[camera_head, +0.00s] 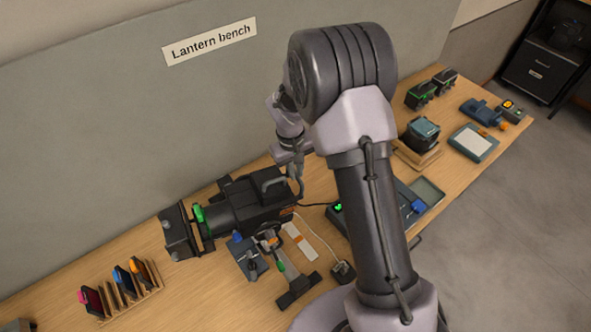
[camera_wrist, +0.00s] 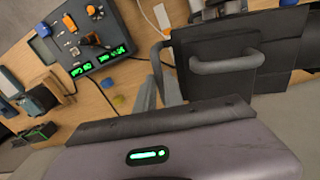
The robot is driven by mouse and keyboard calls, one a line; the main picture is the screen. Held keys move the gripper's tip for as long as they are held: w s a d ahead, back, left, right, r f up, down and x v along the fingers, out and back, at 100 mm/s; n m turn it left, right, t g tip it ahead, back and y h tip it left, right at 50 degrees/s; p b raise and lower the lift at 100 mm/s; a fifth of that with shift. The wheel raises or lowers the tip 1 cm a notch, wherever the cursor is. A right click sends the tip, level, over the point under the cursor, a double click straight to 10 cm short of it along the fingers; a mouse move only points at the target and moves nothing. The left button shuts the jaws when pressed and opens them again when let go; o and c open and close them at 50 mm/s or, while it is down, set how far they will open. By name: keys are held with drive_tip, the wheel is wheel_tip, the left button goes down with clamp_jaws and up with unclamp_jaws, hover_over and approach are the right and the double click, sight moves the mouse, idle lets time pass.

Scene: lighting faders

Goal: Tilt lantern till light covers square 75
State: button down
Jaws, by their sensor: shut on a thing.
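The lantern (camera_head: 250,203) is a black box-shaped lamp with a top handle, a green ring and a square front frame facing left. It sits on a stand on the bench. Its dark body and grey handle also show in the wrist view (camera_wrist: 226,64). My gripper (camera_head: 298,184) is at the lantern's rear right end, shut on part of it; the exact grip point is largely hidden. In the wrist view my fingers (camera_wrist: 158,80) reach up beside the lantern's dark edge. No light patch and no square marked 75 show in either view.
A rack with coloured filters (camera_head: 122,291) stands at the front left. A control console with green displays (camera_wrist: 88,38) lies beside the lantern. Several small devices fill the right of the bench (camera_head: 340,185). A cable runs from the lantern. The wall is close behind.

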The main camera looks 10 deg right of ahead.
drive_tip(key=shift+w, duration=0.1)
drive_tip(key=shift+s+a+r+b, duration=0.2)
drive_tip(key=shift+a+r, duration=0.3)
drive_tip(key=shift+r, duration=0.15)
drive_tip(key=shift+s+a+r+b, duration=0.2)
drive_tip(key=shift+a+r, duration=0.25)
drive_tip(key=shift+r, duration=0.15)
drive_tip(key=c, duration=1.8)
unclamp_jaws()
drive_tip(key=o, duration=0.3)
drive_tip(key=shift+w+a+f, duration=0.1)
drive_tip(key=shift+a, duration=0.05)
drive_tip(key=shift+o, duration=0.2)
drive_tip(key=shift+a, duration=0.1)
wheel_tip(320, 180, up, 17)
drive_tip(key=a, duration=0.1)
drive_tip(key=shift+a+r, duration=0.15)
drive_tip(key=shift+r, duration=0.05)
